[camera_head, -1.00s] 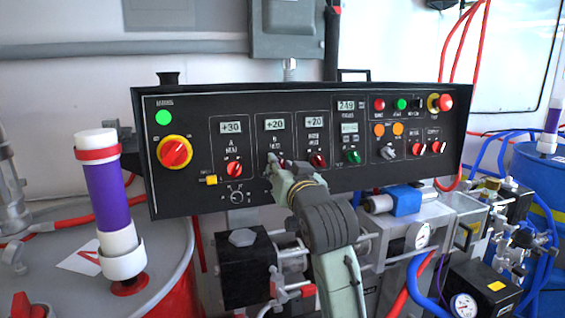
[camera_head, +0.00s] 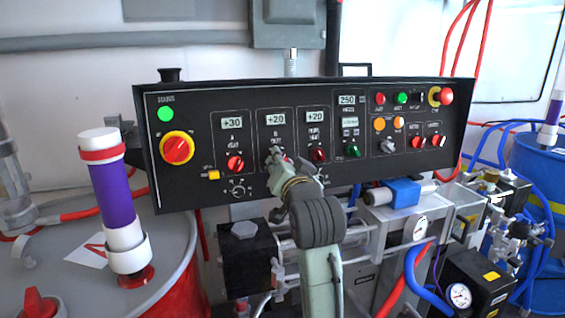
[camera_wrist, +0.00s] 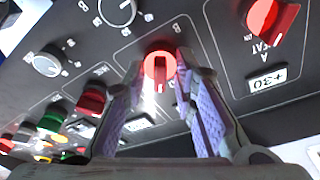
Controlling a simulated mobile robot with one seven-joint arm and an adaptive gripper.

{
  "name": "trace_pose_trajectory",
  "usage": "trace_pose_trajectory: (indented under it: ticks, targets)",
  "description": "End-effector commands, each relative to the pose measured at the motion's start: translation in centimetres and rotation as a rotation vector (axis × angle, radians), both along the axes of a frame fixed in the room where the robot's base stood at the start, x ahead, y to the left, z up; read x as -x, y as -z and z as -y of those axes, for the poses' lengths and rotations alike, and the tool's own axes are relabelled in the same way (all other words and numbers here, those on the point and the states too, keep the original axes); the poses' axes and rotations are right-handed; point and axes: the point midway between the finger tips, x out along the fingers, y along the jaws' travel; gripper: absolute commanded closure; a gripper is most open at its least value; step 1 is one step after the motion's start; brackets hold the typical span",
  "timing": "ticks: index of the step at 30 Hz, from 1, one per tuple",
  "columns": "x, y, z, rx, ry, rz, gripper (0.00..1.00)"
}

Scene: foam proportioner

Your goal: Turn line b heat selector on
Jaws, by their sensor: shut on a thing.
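The line B heat selector (camera_wrist: 160,66) is a round red knob with a raised grip bar, below the middle "+20" display on the black panel. In the wrist view it looks bright red, and its bar runs nearly up and down the picture. My gripper (camera_wrist: 162,72) is shut on it, one finger on each side. In the head view my gripper (camera_head: 277,158) covers most of the knob.
The A heat knob (camera_head: 235,163) and dark red hose heat knob (camera_head: 317,154) flank it closely. A small dial (camera_head: 238,186) and yellow part (camera_head: 213,175) are lower left. Pump hardware (camera_head: 247,255) stands below the panel.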

Motion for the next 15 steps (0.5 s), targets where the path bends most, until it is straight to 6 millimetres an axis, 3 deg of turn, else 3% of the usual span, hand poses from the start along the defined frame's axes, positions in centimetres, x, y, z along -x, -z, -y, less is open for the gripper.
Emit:
trace_pose_trajectory:
  ticks: [4, 5, 6, 15]
  targets:
    - [0.03, -0.06, 0.02, 0.0, 0.0, 0.002, 1.0]
    - [0.03, -0.07, 0.01, 0.0, 0.0, 0.002, 0.73]
    - [0.03, -0.06, 0.02, 0.0, 0.0, 0.002, 0.71]
    - [0.1, -0.06, 0.04, 0.001, 0.0, 0.002, 0.71]
